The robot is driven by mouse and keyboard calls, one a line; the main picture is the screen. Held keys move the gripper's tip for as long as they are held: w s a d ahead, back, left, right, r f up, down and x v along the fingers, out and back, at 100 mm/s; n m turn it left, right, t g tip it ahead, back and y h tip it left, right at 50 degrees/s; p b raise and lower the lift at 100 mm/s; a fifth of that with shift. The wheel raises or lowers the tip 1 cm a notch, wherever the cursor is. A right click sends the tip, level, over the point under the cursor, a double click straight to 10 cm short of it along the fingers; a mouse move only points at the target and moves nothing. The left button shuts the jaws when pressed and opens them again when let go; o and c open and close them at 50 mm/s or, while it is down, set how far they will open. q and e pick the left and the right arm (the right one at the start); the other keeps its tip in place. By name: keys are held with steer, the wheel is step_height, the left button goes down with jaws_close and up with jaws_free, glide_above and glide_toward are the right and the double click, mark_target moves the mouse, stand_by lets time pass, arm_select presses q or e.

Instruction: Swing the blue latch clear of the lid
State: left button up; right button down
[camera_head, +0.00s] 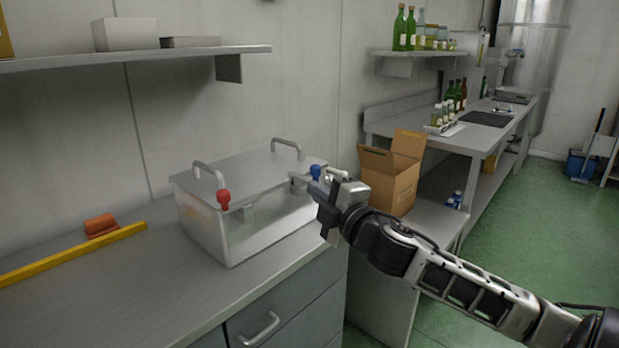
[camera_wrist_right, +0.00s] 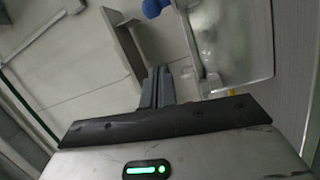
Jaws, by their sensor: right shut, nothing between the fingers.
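A clear, grey-rimmed bin (camera_head: 235,238) with a lid (camera_head: 245,178) and two grey handles stands on the counter. The blue latch (camera_head: 315,172) is at the lid's right end; its knob also shows at the top of the right wrist view (camera_wrist_right: 153,8). A red latch (camera_head: 223,198) is at the lid's front left. My right gripper (camera_head: 328,190) is beside the blue knob and partly hides that corner. Its fingers (camera_wrist_right: 157,86) are shut and empty, with the knob beyond their tips. I cannot tell whether they touch the latch. My left gripper is out of view.
A yellow level (camera_head: 75,253) and an orange block (camera_head: 100,225) lie left on the counter. An open cardboard box (camera_head: 390,190) stands just behind my right wrist. A shelf (camera_head: 140,57) hangs above. The front left counter is clear.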

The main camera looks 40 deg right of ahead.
arm_select(q)
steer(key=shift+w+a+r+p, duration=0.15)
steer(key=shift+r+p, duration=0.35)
steer(key=shift+p, duration=0.7)
arm_select(e)
steer(key=w+d, duration=0.4)
steer(key=w, duration=0.4)
steer(key=shift+d+f, duration=0.15)
steer(key=shift+d, duration=0.15)
steer(key=shift+w+d+y, duration=0.1)
steer(key=shift+y, duration=0.2)
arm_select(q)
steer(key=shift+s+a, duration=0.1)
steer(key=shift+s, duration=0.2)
arm_select(e)
steer(key=shift+d+n+y, duration=0.1)
steer(key=shift+n+y, duration=0.3)
